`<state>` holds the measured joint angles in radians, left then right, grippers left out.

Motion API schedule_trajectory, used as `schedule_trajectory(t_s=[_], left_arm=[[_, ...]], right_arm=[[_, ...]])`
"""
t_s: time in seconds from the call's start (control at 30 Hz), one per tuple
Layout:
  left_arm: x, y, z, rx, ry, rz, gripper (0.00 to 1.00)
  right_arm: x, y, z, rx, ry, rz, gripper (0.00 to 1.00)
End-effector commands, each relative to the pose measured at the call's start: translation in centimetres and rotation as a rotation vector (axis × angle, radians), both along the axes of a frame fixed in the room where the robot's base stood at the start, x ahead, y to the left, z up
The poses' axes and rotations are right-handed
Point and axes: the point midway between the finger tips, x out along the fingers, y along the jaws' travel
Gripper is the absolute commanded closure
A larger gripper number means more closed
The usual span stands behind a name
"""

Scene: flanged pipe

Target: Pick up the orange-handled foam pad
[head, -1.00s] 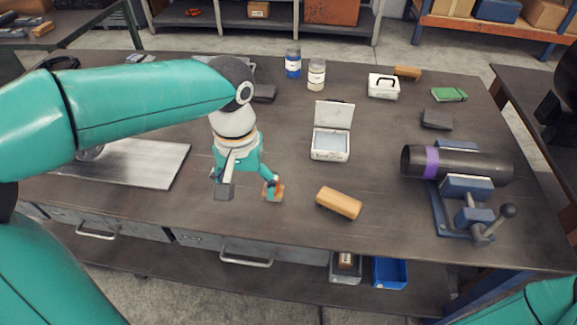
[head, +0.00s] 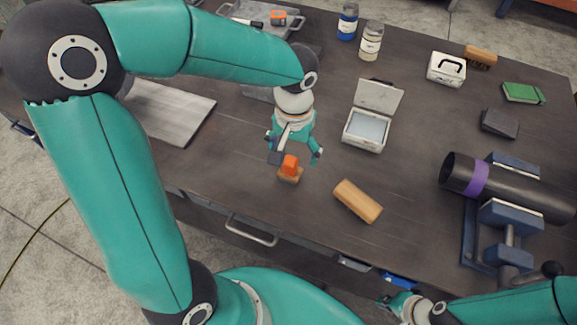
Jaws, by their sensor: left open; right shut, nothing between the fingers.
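The foam pad has an orange handle (head: 290,164) on a tan base (head: 289,175). It lies on the workbench, left of a tan wooden block. My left gripper (head: 297,157) is open and empty just above and behind the pad, one finger left of the handle and one right. I cannot tell whether a finger touches it. The gripper hides part of the area behind the pad. My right gripper (head: 392,302) is shut and empty at the bottom edge, in front of the bench.
The wooden block (head: 357,201) lies close right of the pad. Behind it stands an open white case (head: 368,130). A dark pipe (head: 505,188) with a purple band rests in a blue clamp (head: 508,216) at right. A metal plate (head: 170,115) lies at left.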

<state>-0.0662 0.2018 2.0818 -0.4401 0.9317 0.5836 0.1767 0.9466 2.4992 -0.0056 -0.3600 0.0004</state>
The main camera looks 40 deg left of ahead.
Motion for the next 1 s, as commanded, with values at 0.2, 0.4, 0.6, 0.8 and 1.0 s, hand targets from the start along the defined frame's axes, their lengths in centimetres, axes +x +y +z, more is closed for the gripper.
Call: schedule_trajectory(t_s=[0.2,0.4,0.6,0.8,1.0], left_arm=[[0.1,-0.1,-2.4,0.001,0.000,-0.003,0.15],[-0.1,0.0,-3.7,0.000,0.003,-0.005,0.15],[-0.5,0.3,-6.6,0.001,0.005,-0.005,0.15],[-0.4,0.3,-7.8,0.000,-0.001,-0.005,0.15],[-0.4,0.3,-7.8,0.000,-0.001,-0.005,0.20]], right_arm=[[0.0,0.0,0.0,0.000,0.000,0.000,1.00],[0.0,0.0,0.4,0.000,-0.001,0.000,1.00],[0.0,0.0,0.9,0.000,-0.001,0.000,1.00],[0.0,0.0,0.9,0.000,-0.001,0.000,1.00],[0.0,0.0,0.9,0.000,0.000,0.000,1.00]])
